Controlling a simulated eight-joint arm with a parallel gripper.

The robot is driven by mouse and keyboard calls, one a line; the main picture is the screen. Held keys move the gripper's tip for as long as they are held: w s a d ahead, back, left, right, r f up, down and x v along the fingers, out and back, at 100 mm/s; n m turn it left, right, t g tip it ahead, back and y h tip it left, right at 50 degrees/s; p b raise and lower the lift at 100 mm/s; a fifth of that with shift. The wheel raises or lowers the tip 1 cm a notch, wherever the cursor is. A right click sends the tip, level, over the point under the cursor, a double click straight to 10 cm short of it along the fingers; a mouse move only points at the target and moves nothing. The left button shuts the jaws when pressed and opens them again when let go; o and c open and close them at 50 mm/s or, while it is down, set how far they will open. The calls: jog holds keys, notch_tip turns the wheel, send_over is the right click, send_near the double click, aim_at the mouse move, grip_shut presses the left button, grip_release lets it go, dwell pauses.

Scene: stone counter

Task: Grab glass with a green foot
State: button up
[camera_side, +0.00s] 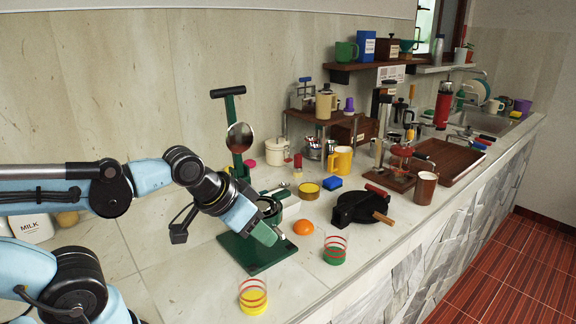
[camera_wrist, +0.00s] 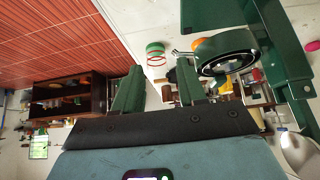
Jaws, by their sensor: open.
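The glass with a green foot (camera_side: 335,251) stands upright on the counter near its front edge, clear with red rings. In the wrist view the glass (camera_wrist: 155,52) shows beyond my fingertips, small and apart from them. My gripper (camera_side: 264,230) is left of the glass in the side view, in front of the green lever press. In the wrist view my gripper (camera_wrist: 160,76) has its two green fingers spread, with nothing held between them. A similar glass with a yellow foot (camera_side: 253,298) stands nearer the camera.
The green press (camera_side: 236,138) has a tall column and stands close by my gripper. An orange (camera_side: 303,227) lies between the press and the glass. A black round iron (camera_side: 358,206) with a wooden handle lies behind the glass. Counter between the two glasses is clear.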

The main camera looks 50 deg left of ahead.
jog(key=o, duration=0.9)
jog(key=shift+o, duration=0.2)
jog(key=shift+w, duration=0.1)
jog(key=n+g+y, duration=0.2)
jog(key=n+y, duration=0.7)
jog(key=y, duration=0.1)
send_over(341, 243)
jog(key=s+d, duration=0.2)
jog(key=s, duration=0.1)
notch_tip(341, 243, down, 3)
jog(key=d+f+n+y, duration=0.3)
jog(key=d+f+n, duration=0.1)
jog(key=d, duration=0.2)
jog(key=shift+t, duration=0.3)
jog(key=shift+s+x, duration=0.2)
jog(key=shift+x, duration=5.95)
